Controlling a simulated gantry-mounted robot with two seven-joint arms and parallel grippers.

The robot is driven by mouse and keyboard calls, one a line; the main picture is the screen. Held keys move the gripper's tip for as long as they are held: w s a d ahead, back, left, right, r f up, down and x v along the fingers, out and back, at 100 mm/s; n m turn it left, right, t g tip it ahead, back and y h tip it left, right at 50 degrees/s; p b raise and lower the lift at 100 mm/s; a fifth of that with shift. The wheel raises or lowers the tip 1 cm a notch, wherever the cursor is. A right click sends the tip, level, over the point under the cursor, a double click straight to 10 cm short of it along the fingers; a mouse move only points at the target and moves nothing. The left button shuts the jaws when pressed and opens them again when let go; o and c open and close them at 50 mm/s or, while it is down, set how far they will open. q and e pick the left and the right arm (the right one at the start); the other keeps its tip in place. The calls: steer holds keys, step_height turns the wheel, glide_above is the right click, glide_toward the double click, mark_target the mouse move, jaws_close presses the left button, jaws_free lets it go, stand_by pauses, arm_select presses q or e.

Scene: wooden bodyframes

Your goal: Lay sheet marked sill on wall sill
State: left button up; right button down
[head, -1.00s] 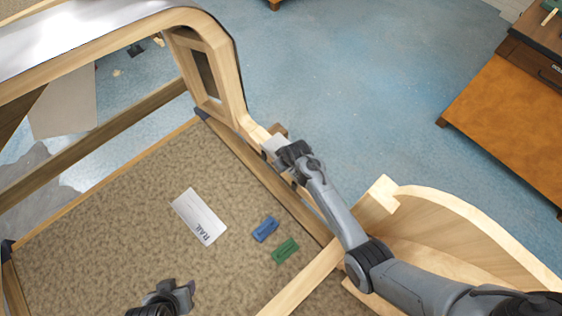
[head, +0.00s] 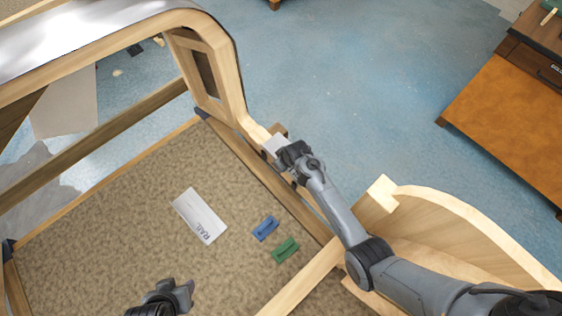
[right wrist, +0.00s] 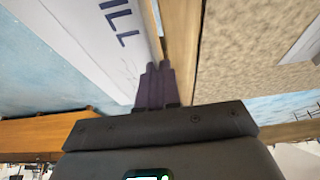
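The sill sheet is a white sheet with dark lettering, of which "ILL" shows large in the right wrist view (right wrist: 85,40). In the head view only a small white part of the sheet (head: 274,144) shows beyond my right gripper (head: 284,152), over the wooden wall sill (head: 250,130). In the right wrist view my right gripper (right wrist: 155,68) has its dark fingers close together at the sheet's edge, seemingly pinching it. Contact between sheet and sill is hidden. My left gripper (head: 186,291) is over the carpet at the bottom, apart from everything; its finger gap is unclear.
A white sheet marked RAIL (head: 199,216) lies on the brown carpet (head: 90,240). A blue block (head: 265,228) and a green block (head: 285,250) lie right of it. A wooden window frame (head: 207,75) rises beyond the sill. A curved wooden panel (head: 460,215) stands at right.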

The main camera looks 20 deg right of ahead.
steer(key=c, duration=1.3)
jaws_free()
steer(key=o, duration=0.6)
steer(key=shift+r, duration=0.1)
